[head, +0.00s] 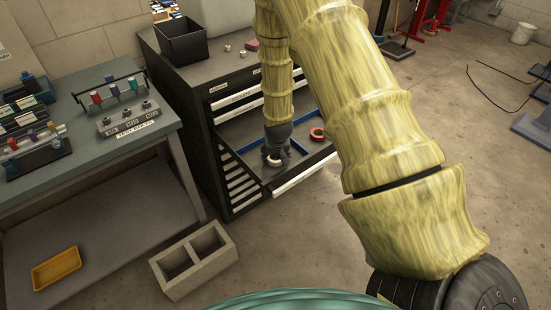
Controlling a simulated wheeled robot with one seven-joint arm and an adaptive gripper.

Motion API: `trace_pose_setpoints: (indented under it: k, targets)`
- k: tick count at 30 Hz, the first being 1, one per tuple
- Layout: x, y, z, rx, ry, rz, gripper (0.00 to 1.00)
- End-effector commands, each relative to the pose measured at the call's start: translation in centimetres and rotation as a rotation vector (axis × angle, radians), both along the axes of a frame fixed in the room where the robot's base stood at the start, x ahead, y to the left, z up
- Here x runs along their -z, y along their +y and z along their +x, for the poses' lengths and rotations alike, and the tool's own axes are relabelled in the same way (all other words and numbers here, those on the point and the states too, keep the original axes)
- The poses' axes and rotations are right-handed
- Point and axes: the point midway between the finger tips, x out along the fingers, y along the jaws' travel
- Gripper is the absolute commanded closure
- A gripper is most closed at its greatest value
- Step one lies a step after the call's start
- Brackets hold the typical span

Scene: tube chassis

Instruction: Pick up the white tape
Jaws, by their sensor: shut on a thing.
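The white tape (274,161) is a small pale ring in the open drawer (308,168) of the dark tool cabinet. My gripper (274,157) points down into the drawer and is shut on the white tape. The fingers cover part of the ring, and I cannot tell whether it still touches the drawer floor.
A black bin (182,42) and small items stand on the cabinet top. A workbench (90,142) with tool racks is at left. A concrete block (194,262) and a yellow tray (57,268) are low at left. Open floor lies at right.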

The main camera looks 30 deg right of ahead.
Motion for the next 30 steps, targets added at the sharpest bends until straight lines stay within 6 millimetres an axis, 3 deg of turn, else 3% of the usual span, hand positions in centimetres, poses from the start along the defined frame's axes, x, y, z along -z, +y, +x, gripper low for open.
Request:
trace_pose_setpoints:
  k: [11,24,30]
  targets:
    - [-1.3,0.0,0.1,0.0,-0.002,0.0,0.65]
    - [-7.3,0.0,0.1,0.0,-0.002,0.0,0.65]
    - [-9.3,0.0,0.0,0.0,-0.001,0.0,0.65]
